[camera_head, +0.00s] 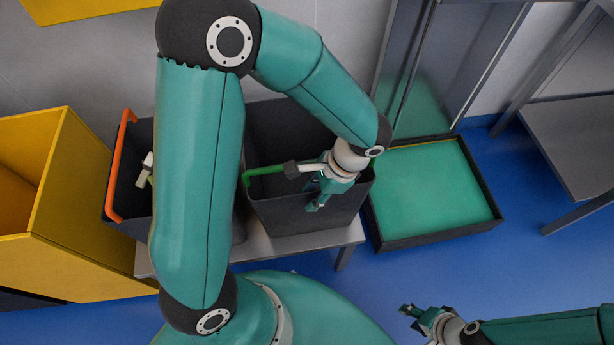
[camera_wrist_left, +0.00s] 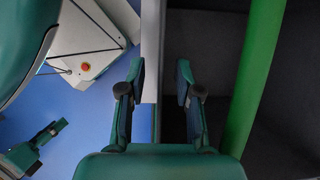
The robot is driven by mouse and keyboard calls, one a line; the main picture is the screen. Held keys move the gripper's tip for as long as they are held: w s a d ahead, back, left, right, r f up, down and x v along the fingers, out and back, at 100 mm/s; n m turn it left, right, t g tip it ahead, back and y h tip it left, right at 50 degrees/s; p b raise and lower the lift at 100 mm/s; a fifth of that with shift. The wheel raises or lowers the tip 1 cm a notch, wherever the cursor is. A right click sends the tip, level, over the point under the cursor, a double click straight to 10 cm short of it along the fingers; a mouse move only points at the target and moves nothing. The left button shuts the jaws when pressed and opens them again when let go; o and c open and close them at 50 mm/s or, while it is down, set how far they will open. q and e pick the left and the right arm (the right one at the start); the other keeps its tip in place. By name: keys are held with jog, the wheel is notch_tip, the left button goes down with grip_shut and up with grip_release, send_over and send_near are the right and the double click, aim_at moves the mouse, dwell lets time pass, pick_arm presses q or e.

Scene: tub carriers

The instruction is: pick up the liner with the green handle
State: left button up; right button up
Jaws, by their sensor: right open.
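The liner with the green handle is a dark grey, open tub (camera_head: 285,215) on a low bench in the head view. Its green handle (camera_head: 262,171) crosses its top and is partly hidden behind my left wrist. My left gripper (camera_head: 315,187) is over the liner's right part, open. In the left wrist view, a grey edge runs between its open fingers (camera_wrist_left: 160,78), and the green handle (camera_wrist_left: 254,75) passes to the right, outside them. I cannot tell whether the fingers touch anything. My right gripper (camera_head: 418,314) is open and empty, low at the right.
A second dark tub with an orange handle (camera_head: 115,165) stands left, partly hidden by my arm. A yellow bin (camera_head: 75,200) is further left. A black-rimmed tray with a green floor (camera_head: 430,190) lies right of the bench (camera_head: 290,243). A grey table (camera_head: 575,135) stands far right.

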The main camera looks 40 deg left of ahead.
aim_at(309, 201)
pick_arm(q)
jog(key=shift+x, duration=1.35)
jog(key=shift+f+b, duration=0.2)
jog(key=shift+b, duration=0.2)
grip_shut()
